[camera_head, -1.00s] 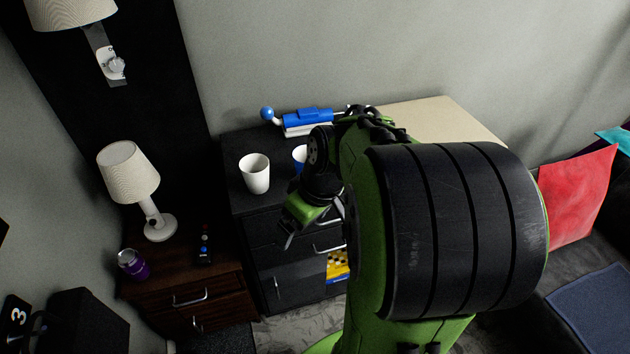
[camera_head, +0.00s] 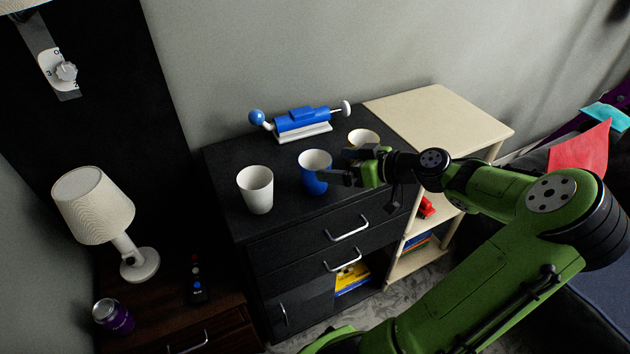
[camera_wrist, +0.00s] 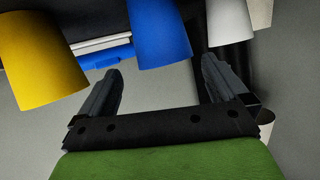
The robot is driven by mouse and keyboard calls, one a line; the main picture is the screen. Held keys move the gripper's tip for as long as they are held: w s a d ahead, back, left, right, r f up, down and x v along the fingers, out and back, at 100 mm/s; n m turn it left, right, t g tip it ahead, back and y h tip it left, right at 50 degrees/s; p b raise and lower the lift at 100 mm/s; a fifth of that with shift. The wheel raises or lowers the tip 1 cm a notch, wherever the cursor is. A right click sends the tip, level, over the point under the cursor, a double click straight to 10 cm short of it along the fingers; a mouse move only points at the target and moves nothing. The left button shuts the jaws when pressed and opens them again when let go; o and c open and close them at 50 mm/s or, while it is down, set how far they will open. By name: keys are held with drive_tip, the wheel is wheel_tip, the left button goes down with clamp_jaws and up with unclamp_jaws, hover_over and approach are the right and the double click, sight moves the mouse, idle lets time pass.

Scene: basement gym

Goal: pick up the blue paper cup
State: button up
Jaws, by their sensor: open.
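The blue paper cup (camera_head: 315,182) stands upright on the black cabinet top, its white inside showing. In the wrist view the blue cup (camera_wrist: 160,35) lies ahead, between the lines of my two fingers. My gripper (camera_head: 337,178) is open and empty. It is at the cup's right side in the head view, with a finger tip close to or overlapping the cup. I cannot tell whether they touch. In the wrist view my open gripper (camera_wrist: 160,70) shows both fingers apart, nothing clamped between them.
A white cup (camera_head: 257,190) stands left of the blue one. A yellow cup (camera_wrist: 40,60) stands on the other side, partly hidden by my gripper in the head view. A blue-and-white device (camera_head: 303,122) lies behind. The beige shelf top (camera_head: 440,115) is clear.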

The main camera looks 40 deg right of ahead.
sight(304, 164)
drive_tip(key=x, duration=0.2)
drive_tip(key=b+x, duration=0.1)
drive_tip(key=x, duration=0.2)
drive_tip(key=b+x, duration=0.1)
drive_tip(key=x, duration=0.1)
drive_tip(key=shift+a+f, duration=0.2)
drive_tip(key=shift+a, duration=0.15)
drive_tip(key=shift+r, duration=0.1)
drive_tip(key=c, duration=1)
